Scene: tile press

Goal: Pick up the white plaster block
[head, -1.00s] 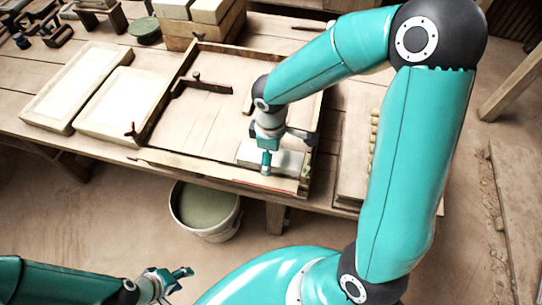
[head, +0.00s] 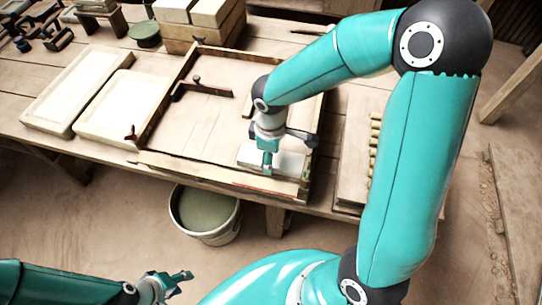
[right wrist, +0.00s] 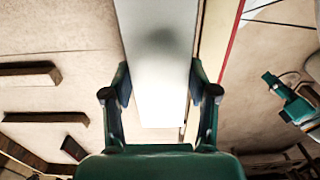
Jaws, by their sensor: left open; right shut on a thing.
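The white plaster block (head: 289,163) is at the front right corner of the shallow wooden frame (head: 222,182) on the bench. My right gripper (head: 267,162) comes down over it from above and is shut on it. In the right wrist view the pale block (right wrist: 160,50) runs between the two fingers of that gripper (right wrist: 159,94), one on each side. I cannot tell whether the block is clear of the surface below. My left gripper (head: 180,279) is open and empty, low at the front left, away from the bench.
Two pale trays (head: 107,110) lie left of the frame. A dark-handled tool (head: 203,88) lies inside it. A wooden box with pale blocks (head: 205,37) stands behind. A board with pegs (head: 353,150) is at the right. A bucket (head: 205,213) stands below the bench edge.

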